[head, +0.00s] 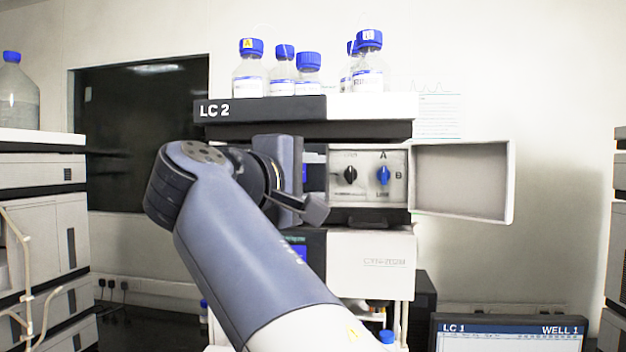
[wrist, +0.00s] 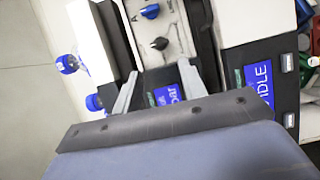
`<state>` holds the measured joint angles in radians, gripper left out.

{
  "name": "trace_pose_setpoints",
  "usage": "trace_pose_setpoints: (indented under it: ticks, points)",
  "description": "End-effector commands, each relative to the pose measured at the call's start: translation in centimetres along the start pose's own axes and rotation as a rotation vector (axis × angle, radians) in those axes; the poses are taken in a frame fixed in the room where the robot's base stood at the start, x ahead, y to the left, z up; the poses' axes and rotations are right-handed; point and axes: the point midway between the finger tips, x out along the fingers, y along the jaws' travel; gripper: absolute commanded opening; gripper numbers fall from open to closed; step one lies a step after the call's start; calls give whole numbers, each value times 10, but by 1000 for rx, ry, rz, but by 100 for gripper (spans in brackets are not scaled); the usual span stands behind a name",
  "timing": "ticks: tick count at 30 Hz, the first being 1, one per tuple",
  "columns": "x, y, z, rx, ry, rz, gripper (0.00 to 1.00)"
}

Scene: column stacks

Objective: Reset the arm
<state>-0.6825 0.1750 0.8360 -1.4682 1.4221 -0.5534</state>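My arm reaches up across the middle of the head view, with my gripper (head: 314,207) in front of the LC 2 stack (head: 365,106). One finger shows there, just left of the valve panel (head: 367,196). In the wrist view my gripper (wrist: 159,67) has its two fingers well apart, with nothing between them. I cannot tell whether a finger touches the stack.
The panel's door (head: 462,182) stands open to the right. Several blue-capped bottles (head: 368,78) stand on top of the stack. Another instrument stack (head: 42,215) is at the left. A monitor (head: 510,334) reading LC 1, WELL 1 is at the lower right.

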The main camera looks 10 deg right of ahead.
Motion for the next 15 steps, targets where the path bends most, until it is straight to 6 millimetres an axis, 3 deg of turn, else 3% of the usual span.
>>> trace_pose_setpoints:
  ticks: [8, 15]
  points:
    - [15, 1, 0, -2, -3, 0, 40]
    - [53, 2, 0, -2, -4, 0, 40]
